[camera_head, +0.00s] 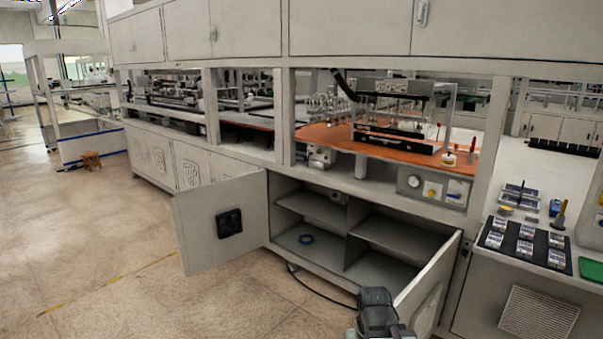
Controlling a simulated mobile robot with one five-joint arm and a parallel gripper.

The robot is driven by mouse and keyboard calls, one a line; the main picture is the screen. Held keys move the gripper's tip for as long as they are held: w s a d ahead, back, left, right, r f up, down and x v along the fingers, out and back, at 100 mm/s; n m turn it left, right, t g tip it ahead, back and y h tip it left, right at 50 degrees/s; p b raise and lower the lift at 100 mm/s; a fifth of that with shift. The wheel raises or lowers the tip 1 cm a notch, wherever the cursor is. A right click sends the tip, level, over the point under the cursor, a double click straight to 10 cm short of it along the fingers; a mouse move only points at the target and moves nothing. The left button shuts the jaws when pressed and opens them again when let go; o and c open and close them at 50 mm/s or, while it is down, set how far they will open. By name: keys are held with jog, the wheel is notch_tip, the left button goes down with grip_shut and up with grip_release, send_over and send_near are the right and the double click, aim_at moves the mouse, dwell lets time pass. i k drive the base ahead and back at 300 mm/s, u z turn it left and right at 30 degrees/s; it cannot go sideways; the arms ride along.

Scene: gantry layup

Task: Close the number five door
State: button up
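Two doors of the low grey cabinet stand open. The left door (220,227) is swung wide out over the floor, with a dark square fitting on its face. The right door (428,288) also stands open, seen nearly edge-on. No number five is readable on either door, so I cannot tell which is meant. My gripper (376,302) is at the bottom, in front of the cabinet opening and just left of the right door. Its fingers cannot be made out, and I cannot tell whether it touches the door.
A bench with a black tray (525,244) stands at right. The left floor is clear.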

aim_at(198, 212)
jog(key=u, duration=1.6)
jog(key=i, duration=6.9)
jog(key=z, duration=3.35)
